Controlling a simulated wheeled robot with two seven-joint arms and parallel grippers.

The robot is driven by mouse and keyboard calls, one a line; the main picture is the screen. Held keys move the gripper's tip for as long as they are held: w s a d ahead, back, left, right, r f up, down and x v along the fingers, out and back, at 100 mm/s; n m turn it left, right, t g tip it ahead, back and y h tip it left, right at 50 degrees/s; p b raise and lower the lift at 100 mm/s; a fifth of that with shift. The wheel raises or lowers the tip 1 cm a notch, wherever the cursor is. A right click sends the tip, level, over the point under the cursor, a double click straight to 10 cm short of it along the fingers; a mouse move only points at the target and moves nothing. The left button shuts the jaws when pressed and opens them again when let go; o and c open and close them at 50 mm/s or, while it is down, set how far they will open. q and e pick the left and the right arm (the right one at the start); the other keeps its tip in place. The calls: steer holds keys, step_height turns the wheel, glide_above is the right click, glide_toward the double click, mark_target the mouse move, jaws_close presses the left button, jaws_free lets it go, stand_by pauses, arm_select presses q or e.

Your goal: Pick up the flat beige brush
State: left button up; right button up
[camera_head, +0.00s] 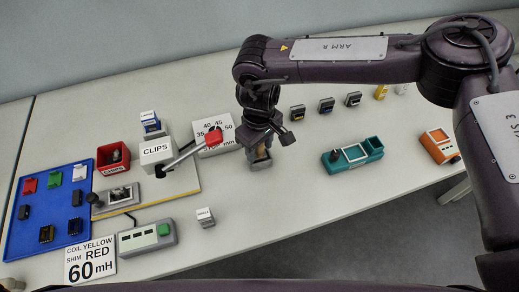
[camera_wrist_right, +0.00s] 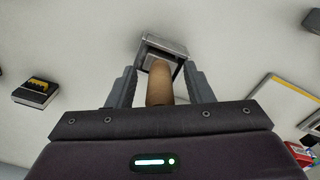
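The beige brush (camera_wrist_right: 159,85) shows in the right wrist view as a tan handle rising from a small grey holder (camera_wrist_right: 163,44). The holder also shows in the head view (camera_head: 261,164), standing on the table below my right gripper (camera_head: 258,148). In the wrist view my right gripper (camera_wrist_right: 158,88) has one finger on each side of the brush, with gaps between fingers and handle. It is open around the brush. The brush's lower end is hidden in the holder. My left gripper is not in view.
Left of the holder are a white box marked with numbers (camera_head: 214,142), a red-ended lever (camera_head: 212,138), a CLIPS box (camera_head: 157,152) and a blue tray (camera_head: 22,238). A teal tray (camera_head: 374,144) and an orange device (camera_head: 438,146) stand to the right.

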steer(key=c, duration=0.9)
jaws_close()
steer(key=shift+r, duration=0.1)
